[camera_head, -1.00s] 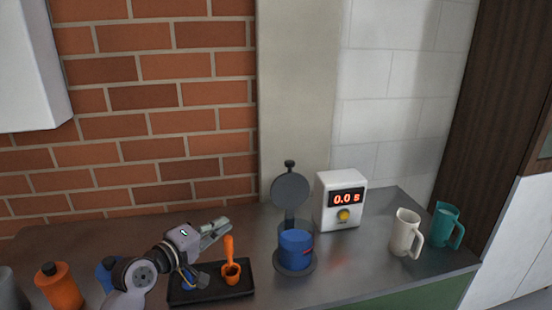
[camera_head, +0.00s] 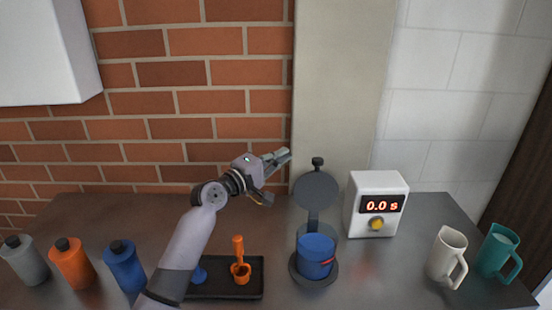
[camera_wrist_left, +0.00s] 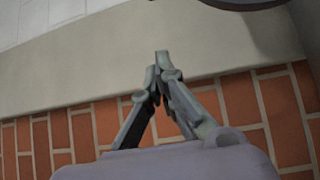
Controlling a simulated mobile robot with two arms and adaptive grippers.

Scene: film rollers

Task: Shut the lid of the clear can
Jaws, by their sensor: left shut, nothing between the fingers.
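The clear can (camera_head: 330,243) stands on a dark round base on the counter, with blue content (camera_head: 315,258) inside and a small red mark on its side. Its dark round lid (camera_head: 316,190) stands open and upright at the back, with a knob on top. My left gripper (camera_head: 285,155) is shut and empty in the air, left of the lid and a little higher, apart from it. In the left wrist view the closed fingers (camera_wrist_left: 160,62) point at the wall, and a dark rounded edge shows at the top right. My right gripper is not in view.
A white timer box (camera_head: 360,222) reading 0.0 s stands right of the can. A white mug (camera_head: 443,255) and a teal mug (camera_head: 497,252) are farther right. A black tray (camera_head: 245,293) with orange and blue scoops lies left of the can. Grey, orange (camera_head: 72,265) and blue bottles stand far left.

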